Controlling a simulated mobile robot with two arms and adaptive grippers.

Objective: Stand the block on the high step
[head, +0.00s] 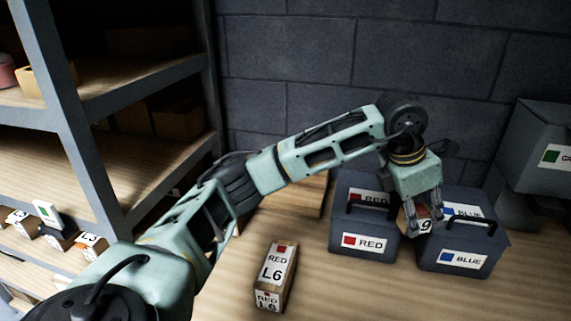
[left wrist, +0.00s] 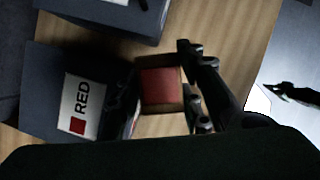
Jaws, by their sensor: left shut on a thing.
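My left gripper (head: 424,216) is shut on a small block (head: 425,226) with a red end and a white label showing a 9. It holds the block in front of the RED and BLUE boxes. In the left wrist view the block's red square end (left wrist: 160,88) shows between the fingers (left wrist: 165,95). Whether the block touches anything below is unclear. A raised wooden surface (head: 302,198) lies behind my left arm, partly hidden by it; I cannot tell whether it is the high step. My right gripper is not seen in the head view.
A dark RED box (head: 372,223) and a BLUE box (head: 478,236) with handles stand beside the held block. A RED L6 carton (head: 276,272) stands on the wooden table (head: 345,290). A shelf rack (head: 110,183) with small boxes is at left. The table's front middle is bare.

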